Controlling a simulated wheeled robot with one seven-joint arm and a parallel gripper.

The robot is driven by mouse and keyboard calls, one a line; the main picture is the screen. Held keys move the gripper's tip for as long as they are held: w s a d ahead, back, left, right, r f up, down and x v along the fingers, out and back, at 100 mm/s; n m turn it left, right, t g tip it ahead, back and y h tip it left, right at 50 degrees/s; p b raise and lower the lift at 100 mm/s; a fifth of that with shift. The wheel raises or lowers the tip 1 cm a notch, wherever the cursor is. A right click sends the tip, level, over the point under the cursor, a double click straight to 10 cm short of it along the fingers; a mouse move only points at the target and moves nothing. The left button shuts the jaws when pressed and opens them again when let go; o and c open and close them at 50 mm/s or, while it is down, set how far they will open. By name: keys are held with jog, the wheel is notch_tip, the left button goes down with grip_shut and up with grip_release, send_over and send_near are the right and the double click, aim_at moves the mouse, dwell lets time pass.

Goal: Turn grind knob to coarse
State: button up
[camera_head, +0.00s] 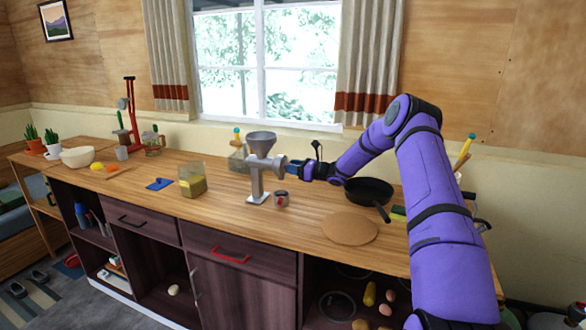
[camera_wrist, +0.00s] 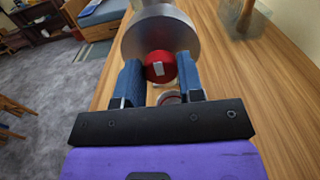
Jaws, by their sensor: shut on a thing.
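A grey metal grinder (camera_head: 257,172) with a funnel-shaped hopper stands upright on the wooden counter, and its round grey body (camera_wrist: 160,32) fills the top of the wrist view. A red grind knob (camera_wrist: 160,67) with a pale rectangular mark sits on the face towards me. My gripper (camera_wrist: 162,82) has its two blue fingers on either side of the knob, shut on it. In the head view my gripper (camera_head: 292,168) reaches the grinder's right side from the right, and the knob is hidden there.
A small cup (camera_head: 281,200) stands at the grinder's foot. A black pan (camera_head: 369,190) and a round board (camera_head: 350,228) lie to the right, below my arm. A glass container (camera_head: 192,182) and a blue item (camera_head: 160,184) lie to the left. Bare counter separates them.

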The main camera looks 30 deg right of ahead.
jog(key=shift+n, duration=0.4)
jog(key=shift+s+a+f+n, duration=0.1)
jog(key=shift+f+n, duration=0.05)
jog(key=shift+n, duration=4.1)
jog(key=shift+s+f+n, duration=0.1)
jog(key=shift+n, duration=4.15)
jog(key=o, duration=0.9)
jog(key=v, duration=1)
jog(key=shift+s+d, duration=0.25)
jog(key=shift+d, duration=0.05)
